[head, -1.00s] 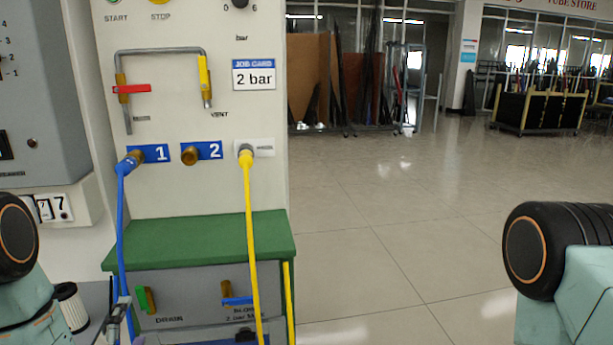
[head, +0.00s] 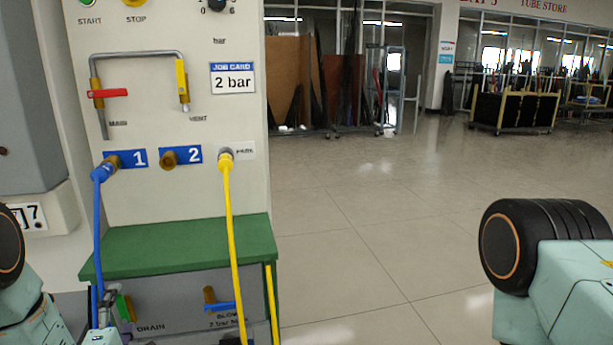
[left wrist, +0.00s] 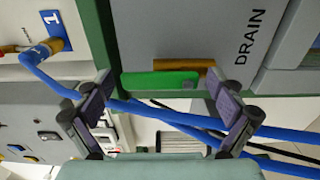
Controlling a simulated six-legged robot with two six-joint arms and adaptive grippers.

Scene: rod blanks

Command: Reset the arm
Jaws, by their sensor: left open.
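My left gripper (head: 108,302) is low at the left in the head view, in front of the panel's lower grey box. In the left wrist view the fingers of my left gripper (left wrist: 168,100) stand wide apart with nothing held between them. The green DRAIN handle (left wrist: 162,80) shows beyond the gap between the fingers, and also in the head view (head: 125,308). A blue hose (left wrist: 185,118) crosses the view near the fingers; I cannot tell whether they touch it. My right arm shows at the right edge in the head view; its gripper is out of view.
The blue hose (head: 98,225) hangs from port 1, and a yellow hose (head: 231,240) hangs from the port right of port 2 (head: 168,158). A green ledge (head: 180,248) juts from the panel. Open tiled floor (head: 360,230) lies to the right.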

